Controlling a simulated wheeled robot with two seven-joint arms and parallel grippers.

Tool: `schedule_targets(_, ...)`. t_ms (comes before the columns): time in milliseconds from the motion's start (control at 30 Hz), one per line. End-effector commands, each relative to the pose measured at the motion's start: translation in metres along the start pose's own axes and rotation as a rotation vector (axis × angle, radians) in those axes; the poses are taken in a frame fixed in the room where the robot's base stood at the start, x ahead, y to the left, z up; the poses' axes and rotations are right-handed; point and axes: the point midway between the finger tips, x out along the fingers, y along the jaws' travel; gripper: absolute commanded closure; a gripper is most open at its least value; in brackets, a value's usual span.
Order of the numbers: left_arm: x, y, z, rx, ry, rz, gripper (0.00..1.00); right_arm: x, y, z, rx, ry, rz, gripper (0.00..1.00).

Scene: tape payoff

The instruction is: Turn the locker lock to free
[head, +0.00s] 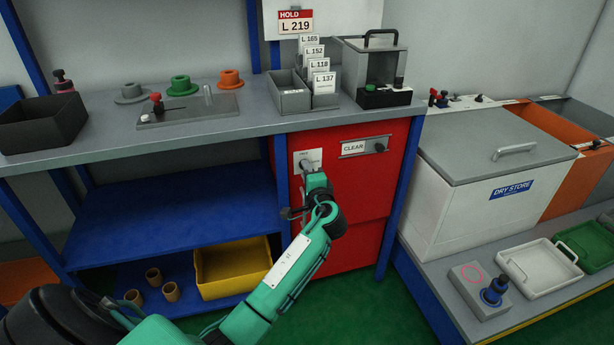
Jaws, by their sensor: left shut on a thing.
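The red locker (375,185) stands under the right end of the grey bench. Its lock (309,158) is a small round knob on a pale plate near the top left of the red front. My green left arm reaches up from below, and my left gripper (312,172) is at the lock, shut on it. The gripper and wrist hide the lower part of the lock, and the lock's setting is too small to read. My right gripper is not in view.
A "CLEAR" plate (355,147) with a dark knob sits right of the lock. Blue shelves with a yellow bin (233,270) are at left. The white "DRY STORE" chest (470,205) stands at right. Card holders and a clear box (374,70) stand on the bench above.

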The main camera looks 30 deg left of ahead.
Motion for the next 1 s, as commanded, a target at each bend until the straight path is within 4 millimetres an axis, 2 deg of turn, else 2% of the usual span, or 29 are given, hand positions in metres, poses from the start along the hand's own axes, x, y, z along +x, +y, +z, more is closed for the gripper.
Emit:
schedule_targets(467, 0.0, 0.001, 0.001, -0.014, -0.002, 0.002, 0.94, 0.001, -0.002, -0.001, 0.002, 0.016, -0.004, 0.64)
schedule_targets(500, 0.0, 0.001, 0.001, -0.014, -0.002, 0.002, 0.65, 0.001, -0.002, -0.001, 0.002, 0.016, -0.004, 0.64)
schedule_targets(600, 0.0, 0.001, 0.001, -0.014, -0.002, 0.002, 0.49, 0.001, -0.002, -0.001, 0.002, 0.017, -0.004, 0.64)
schedule_targets(867, -0.001, 0.0, 0.0, -0.013, -0.001, 0.001, 0.49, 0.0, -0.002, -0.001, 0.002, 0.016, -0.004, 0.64)
schedule_targets(1000, -0.01, 0.001, 0.0, -0.012, 0.0, 0.002, 0.49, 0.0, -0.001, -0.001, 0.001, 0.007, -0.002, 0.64)
